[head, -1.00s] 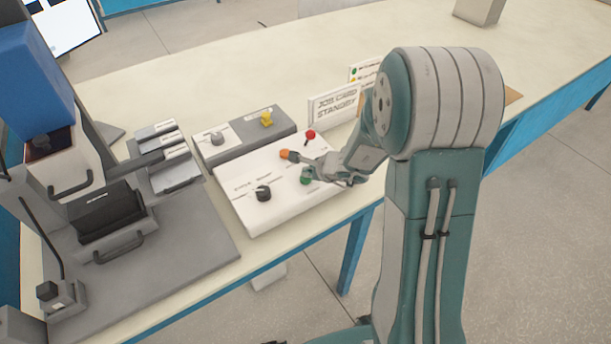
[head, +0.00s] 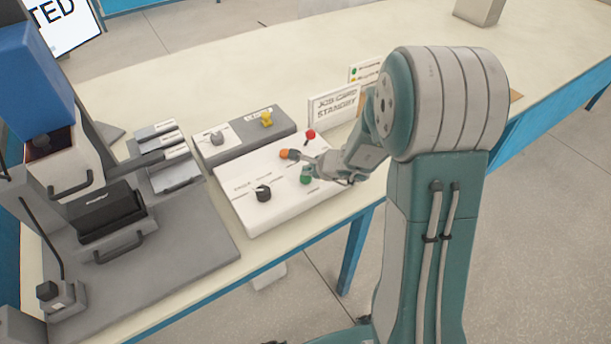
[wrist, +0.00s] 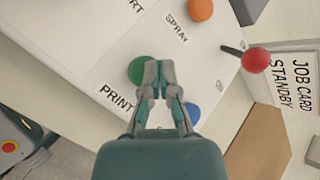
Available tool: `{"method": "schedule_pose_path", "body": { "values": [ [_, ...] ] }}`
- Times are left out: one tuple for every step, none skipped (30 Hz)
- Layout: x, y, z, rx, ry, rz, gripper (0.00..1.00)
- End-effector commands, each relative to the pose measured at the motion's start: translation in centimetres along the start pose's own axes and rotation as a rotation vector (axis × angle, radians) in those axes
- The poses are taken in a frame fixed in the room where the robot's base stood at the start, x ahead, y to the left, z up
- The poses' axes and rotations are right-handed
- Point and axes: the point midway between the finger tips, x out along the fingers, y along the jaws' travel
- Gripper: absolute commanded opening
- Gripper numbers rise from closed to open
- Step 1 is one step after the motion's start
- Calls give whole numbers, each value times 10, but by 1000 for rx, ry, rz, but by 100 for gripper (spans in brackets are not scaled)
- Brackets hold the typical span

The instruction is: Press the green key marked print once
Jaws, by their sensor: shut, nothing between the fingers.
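The green key (wrist: 138,70) sits on the white panel (wrist: 75,50) beside the printed word PRINT. In the wrist view my gripper (wrist: 158,66) is shut and empty, and its fingertips overlap the right part of the green key. I cannot tell whether they touch it. In the head view the green key (head: 306,175) shows at the panel's front right, with my gripper (head: 310,168) close to it.
An orange knob (wrist: 200,9) marked SPRAY, a red ball-topped lever (wrist: 256,60) and a blue knob (wrist: 191,113) are near the gripper. A black knob (head: 263,193) is on the panel's left. A job card standby sign (head: 336,106) stands behind.

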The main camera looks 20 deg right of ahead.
Motion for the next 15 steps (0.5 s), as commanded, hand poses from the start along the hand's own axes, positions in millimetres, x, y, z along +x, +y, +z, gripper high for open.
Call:
{"method": "schedule_pose_path", "body": {
  "values": [
    [-2,-2,1,-2,0,-1,0],
    [-3,-2,2,-1,0,-1,0],
    [-4,-3,3,-1,0,-1,0],
    [-5,-4,3,-1,1,-1,0],
    [-5,-4,4,-2,1,-1,0],
    [-6,-4,4,-1,1,-1,0],
    [-6,-4,4,-1,1,0,0],
    [-6,-4,4,-1,1,0,0],
    [-5,-4,4,-1,1,0,0],
    [-5,-4,4,-1,0,0,0],
    [-5,-4,4,-1,0,0,0],
    [-5,-4,4,-1,0,0,0],
    [-6,-4,4,-1,0,-1,0],
    [-6,-5,5,-1,0,-1,0],
    [-8,-6,6,-1,-1,-2,0]
  ]
}}
